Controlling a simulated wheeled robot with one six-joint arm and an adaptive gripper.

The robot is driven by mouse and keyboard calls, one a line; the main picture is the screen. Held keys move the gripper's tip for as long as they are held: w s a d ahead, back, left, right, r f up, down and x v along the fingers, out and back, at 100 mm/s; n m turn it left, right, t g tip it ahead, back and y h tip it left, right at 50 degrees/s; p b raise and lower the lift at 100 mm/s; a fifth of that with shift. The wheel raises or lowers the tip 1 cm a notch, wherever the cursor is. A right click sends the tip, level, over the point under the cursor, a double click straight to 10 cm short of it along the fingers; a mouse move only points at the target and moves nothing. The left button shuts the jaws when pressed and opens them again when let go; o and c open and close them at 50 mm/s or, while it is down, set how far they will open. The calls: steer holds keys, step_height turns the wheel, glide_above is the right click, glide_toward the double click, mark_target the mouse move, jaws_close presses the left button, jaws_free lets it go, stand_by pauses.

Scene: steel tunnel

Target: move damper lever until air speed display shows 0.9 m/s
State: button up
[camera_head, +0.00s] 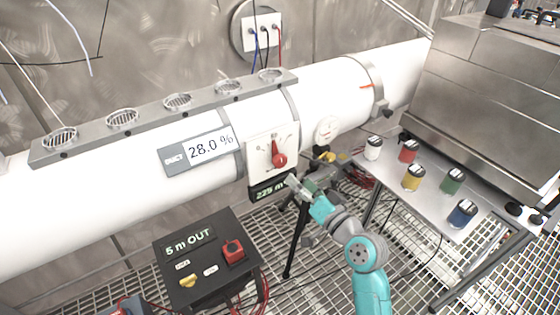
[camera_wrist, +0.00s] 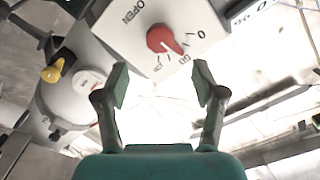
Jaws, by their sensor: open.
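A red lever (camera_head: 278,158) sits on a white plate (camera_head: 257,150) on the white duct. Its narrow end points up in the head view. In the wrist view the red lever (camera_wrist: 163,38) shows beyond my fingertips, on a plate marked OPEN and 0. A dark display (camera_head: 267,190) below the plate reads about "229 m"; my gripper hides its right end. No display clearly shows m/s. My gripper (camera_head: 293,183) is open and empty, just below and right of the lever, apart from it. It also shows in the wrist view (camera_wrist: 160,82).
A duct display (camera_head: 211,146) reads 28.0 %. A black box (camera_head: 207,262) reading "5 m OUT" stands at lower left. Several coloured jars stand on a metal shelf (camera_head: 388,177) at right. A yellow handle (camera_wrist: 53,70) and round gauge (camera_wrist: 88,82) are on the duct.

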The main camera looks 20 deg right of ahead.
mark_target(282, 163)
steer(key=x, duration=1)
steer(key=shift+w, duration=0.2)
steer(key=c, duration=1.1)
